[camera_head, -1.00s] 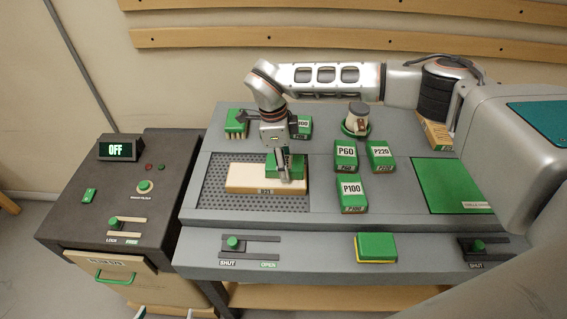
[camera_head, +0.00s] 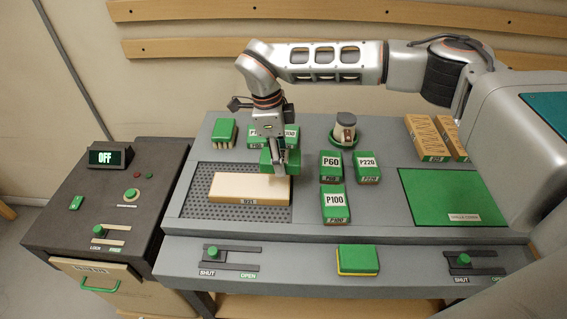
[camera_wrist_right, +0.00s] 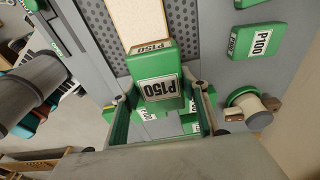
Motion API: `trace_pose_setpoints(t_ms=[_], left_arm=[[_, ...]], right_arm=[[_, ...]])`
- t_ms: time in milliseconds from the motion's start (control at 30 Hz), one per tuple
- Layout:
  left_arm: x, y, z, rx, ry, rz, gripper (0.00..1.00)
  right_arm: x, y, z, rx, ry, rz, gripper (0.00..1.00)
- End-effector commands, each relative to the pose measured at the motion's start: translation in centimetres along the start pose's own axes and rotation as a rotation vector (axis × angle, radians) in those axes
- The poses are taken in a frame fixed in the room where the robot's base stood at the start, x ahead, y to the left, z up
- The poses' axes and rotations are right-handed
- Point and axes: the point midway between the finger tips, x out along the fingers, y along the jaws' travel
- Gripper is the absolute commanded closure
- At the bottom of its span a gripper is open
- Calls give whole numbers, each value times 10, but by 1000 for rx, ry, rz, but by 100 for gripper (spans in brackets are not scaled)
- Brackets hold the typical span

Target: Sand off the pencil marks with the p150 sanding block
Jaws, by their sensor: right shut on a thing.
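My right gripper (camera_head: 279,172) is shut on the green P150 sanding block (camera_head: 267,160). The block's P150 label shows in the right wrist view (camera_wrist_right: 160,88), with the block between the fingers. In the head view the block is at the back right end of the pale wooden board (camera_head: 240,187); I cannot tell whether it touches the board. The board lies on the perforated grey mat (camera_head: 192,207). No pencil marks can be made out on its visible top. My left gripper is not in view in the head view.
Green blocks P60 (camera_head: 331,163), P220 (camera_head: 366,164) and P100 (camera_head: 334,201) stand right of the mat. A green pad (camera_head: 452,195) lies right. The control box (camera_head: 109,157) reads OFF.

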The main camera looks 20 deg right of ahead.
Motion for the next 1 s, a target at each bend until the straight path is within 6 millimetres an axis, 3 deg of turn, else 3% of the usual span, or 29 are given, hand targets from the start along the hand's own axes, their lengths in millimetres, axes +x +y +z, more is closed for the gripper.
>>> trace_pose_setpoints(t_ms=[300,1000], left_arm=[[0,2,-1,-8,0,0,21],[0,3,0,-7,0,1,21]], right_arm=[[-19,4,3,2,-1,-1,76],[-19,4,3,2,-1,0,76]])
